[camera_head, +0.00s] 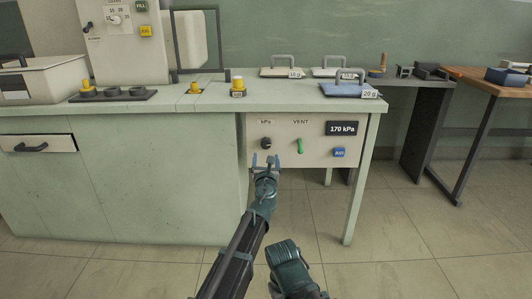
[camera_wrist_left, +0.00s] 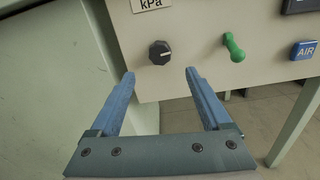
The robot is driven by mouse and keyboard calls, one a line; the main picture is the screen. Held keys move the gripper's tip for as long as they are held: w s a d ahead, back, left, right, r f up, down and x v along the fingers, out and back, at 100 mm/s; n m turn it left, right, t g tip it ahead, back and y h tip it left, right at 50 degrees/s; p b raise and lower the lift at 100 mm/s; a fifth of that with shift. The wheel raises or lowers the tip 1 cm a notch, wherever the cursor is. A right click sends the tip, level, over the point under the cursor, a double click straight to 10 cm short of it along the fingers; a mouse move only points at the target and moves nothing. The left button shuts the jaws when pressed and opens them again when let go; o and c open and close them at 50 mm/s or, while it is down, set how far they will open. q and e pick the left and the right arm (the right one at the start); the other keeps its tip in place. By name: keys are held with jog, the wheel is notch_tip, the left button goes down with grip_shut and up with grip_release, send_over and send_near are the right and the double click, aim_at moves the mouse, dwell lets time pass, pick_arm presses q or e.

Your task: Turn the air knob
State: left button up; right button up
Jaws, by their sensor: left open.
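The dark round knob (camera_head: 266,143) with a light pointer line is on the cream panel (camera_head: 316,152), under a "kPa" label. In the wrist view the knob (camera_wrist_left: 160,52) shows whole, just beyond and centred between my fingertips. My left gripper (camera_head: 265,160) is open and empty, with its blue fingers pointing at the panel a little below the knob. I see no contact; the exact gap to the panel is hard to tell. A blue button marked "AIR" (camera_wrist_left: 304,50) is to the right, and a display (camera_head: 341,128) reads 170 kPa. My right gripper is not in view.
A green lever (camera_head: 299,146) under "VENT" stands out right of the knob. A pale green cabinet (camera_head: 120,180) is left of the panel. Weights and yellow-topped fittings (camera_head: 238,85) are on the bench above. Open floor lies in front.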

pick_arm(q)
jog(key=s, duration=0.4)
jog(key=shift+s, duration=0.15)
